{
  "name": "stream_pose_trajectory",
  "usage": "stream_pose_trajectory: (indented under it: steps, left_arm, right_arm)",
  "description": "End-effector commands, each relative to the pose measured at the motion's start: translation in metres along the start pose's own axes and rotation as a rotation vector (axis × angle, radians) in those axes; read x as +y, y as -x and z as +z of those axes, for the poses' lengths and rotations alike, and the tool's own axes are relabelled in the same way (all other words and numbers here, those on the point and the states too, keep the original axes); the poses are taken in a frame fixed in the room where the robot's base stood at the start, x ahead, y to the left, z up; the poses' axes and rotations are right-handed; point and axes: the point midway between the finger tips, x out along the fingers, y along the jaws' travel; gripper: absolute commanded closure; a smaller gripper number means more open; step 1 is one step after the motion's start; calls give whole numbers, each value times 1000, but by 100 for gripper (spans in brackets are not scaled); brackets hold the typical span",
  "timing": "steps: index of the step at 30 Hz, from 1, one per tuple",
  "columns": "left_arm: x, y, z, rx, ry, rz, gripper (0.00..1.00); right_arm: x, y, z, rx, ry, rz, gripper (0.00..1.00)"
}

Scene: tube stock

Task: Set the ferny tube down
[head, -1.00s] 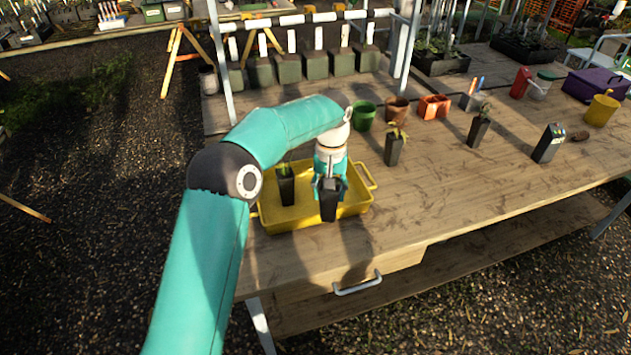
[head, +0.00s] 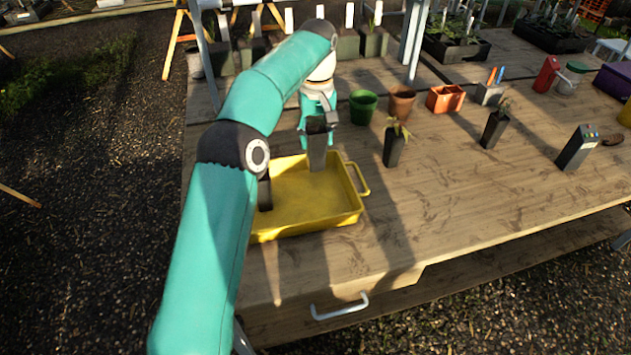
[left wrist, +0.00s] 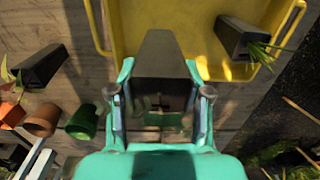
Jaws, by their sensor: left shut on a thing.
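My left gripper (head: 318,122) is shut on a black, tapering tube (head: 317,152). The held tube is roughly upright at the back rim of the yellow tray (head: 345,212). I cannot tell whether its foot touches the tray. In the left wrist view the held tube (left wrist: 160,58) sits between both fingers (left wrist: 160,95), its foot overlapping the tray floor. No foliage shows clearly on it, so I cannot confirm that it is the ferny one. Another black tube (head: 265,192) stands in the tray, mostly behind my arm; the left wrist view shows its thin green leaves (left wrist: 262,50). My right gripper is not in view.
Right of the tray stand a leafy black tube (head: 393,148) and another planted tube (head: 494,130). A green pot (head: 363,107), a brown pot (head: 401,103) and an orange planter (head: 445,99) stand behind. Bare wood lies right and front of the tray.

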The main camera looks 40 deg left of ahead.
Motion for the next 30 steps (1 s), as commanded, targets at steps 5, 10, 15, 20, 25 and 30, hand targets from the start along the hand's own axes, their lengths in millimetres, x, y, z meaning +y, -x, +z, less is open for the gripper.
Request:
stream_pose_trajectory:
  steps: [5,10,15,20,25,30]
  left_arm:
    - [1,-45,0,0,-2,0,92]
    - [3,-65,0,1,-4,1,92]
    - [4,-77,0,1,-5,1,92]
    - [4,-101,1,-1,-6,0,92]
    - [5,-111,0,2,-6,3,92]
    - [5,-111,1,3,-7,3,92]
  right_arm:
    - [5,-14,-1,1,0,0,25]
    - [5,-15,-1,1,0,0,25]
    - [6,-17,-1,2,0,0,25]
    - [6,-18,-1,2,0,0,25]
    - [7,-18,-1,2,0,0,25]
    - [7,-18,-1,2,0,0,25]
